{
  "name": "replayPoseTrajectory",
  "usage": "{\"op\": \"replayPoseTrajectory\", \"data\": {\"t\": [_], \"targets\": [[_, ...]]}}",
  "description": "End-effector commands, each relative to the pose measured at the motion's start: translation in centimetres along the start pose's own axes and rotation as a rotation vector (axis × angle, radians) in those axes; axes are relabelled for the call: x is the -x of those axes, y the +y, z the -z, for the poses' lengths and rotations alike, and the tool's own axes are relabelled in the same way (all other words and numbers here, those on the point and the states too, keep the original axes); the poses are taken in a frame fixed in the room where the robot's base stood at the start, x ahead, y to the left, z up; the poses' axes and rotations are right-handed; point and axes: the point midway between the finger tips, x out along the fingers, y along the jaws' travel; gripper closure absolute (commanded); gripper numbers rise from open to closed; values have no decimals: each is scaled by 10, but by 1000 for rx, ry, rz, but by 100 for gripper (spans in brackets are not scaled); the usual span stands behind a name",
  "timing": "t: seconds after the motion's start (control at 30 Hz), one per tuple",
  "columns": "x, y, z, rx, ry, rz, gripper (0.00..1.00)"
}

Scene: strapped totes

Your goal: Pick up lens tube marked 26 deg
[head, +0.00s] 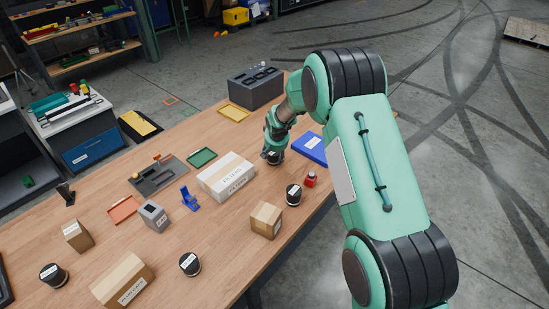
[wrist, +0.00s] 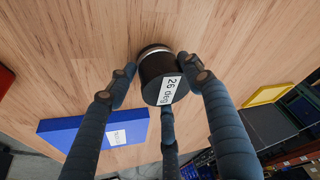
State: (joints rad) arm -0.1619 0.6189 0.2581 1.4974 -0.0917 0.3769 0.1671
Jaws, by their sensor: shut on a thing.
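The lens tube marked 26 deg (wrist: 156,68) is a black cylinder with a pale band and a white label, clear in the wrist view. My gripper (wrist: 155,85) has its blue-grey fingers closed around it. In the head view my gripper (head: 273,153) is low over the wooden table, with the tube (head: 273,158) between its fingers. I cannot tell whether the tube touches the table. Other black labelled cylinders stand apart: one (head: 293,194) nearer the right edge, one (head: 189,264) at the front and one (head: 54,276) at the front left. Their labels are too small to read.
A blue box (head: 311,149) lies right of my gripper and a long carton (head: 227,177) left of it. A red bottle (head: 310,179) and a small carton (head: 266,220) stand nearer. A dark foam case (head: 256,87) and a yellow tray (head: 233,112) are behind.

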Motion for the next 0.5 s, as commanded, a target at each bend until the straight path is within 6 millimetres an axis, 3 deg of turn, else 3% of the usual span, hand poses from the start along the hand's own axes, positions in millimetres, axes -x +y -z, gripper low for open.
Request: {"op": "replayPoseTrajectory", "data": {"t": [0.27, 0.5], "targets": [[11, 0, 5, 0, 2, 0, 85], [41, 0, 18, -1, 3, 0, 85]]}}
